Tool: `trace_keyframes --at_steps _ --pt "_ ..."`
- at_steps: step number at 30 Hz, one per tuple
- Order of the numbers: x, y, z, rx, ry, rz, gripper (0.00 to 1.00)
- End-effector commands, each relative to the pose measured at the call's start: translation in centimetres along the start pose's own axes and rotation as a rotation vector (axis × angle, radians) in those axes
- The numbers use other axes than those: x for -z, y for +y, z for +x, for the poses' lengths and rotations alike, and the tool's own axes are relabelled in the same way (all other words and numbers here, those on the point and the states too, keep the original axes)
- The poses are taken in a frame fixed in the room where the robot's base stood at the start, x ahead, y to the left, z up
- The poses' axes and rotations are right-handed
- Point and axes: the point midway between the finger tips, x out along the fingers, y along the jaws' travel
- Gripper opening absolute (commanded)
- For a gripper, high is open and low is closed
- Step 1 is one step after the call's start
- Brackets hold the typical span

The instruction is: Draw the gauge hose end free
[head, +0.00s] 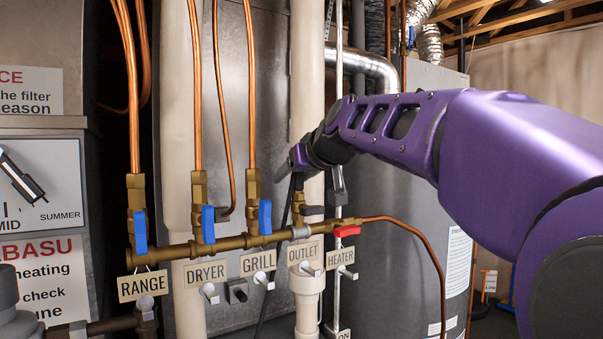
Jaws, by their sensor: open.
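A thin black hose (264,300) hangs beside the brass manifold (230,243) and runs up to the outlet branch. I take it for the gauge hose. Its upper end is near the brass outlet fitting (298,203), above the OUTLET tag (305,252). A dark part beside the fitting is too small to make out. My gripper (312,183) is open at the outlet branch, its fingers spread to either side near the hose top. I cannot tell whether either finger touches the hose or fitting. No gauge can be made out.
Blue-handled valves stand at RANGE (141,232), DRYER (208,224) and GRILL (265,217), left of the outlet. A red handle (347,231) sits at HEATER, just right. White vertical pipes (307,85) rise close behind my gripper. A grey tank (425,180) stands at right.

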Motion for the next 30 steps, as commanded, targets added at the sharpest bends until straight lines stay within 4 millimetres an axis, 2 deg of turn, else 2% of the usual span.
trace_keyframes --at_steps 12,14,21,23,27,28,30 --pt "-0.30 0.03 0.30 0.001 0.000 0.000 0.61" --pt "-0.30 0.02 0.30 0.001 0.000 0.000 0.53" --pt "-0.30 0.02 0.29 0.001 0.000 0.000 0.09" --pt "-0.30 0.02 0.29 0.001 0.000 0.000 0.00" --pt "-0.29 0.02 0.29 0.001 0.000 0.000 0.00" --pt "-0.28 0.03 0.28 0.001 0.001 0.000 0.22" --pt "-0.28 0.03 0.28 0.001 0.001 0.000 0.10"
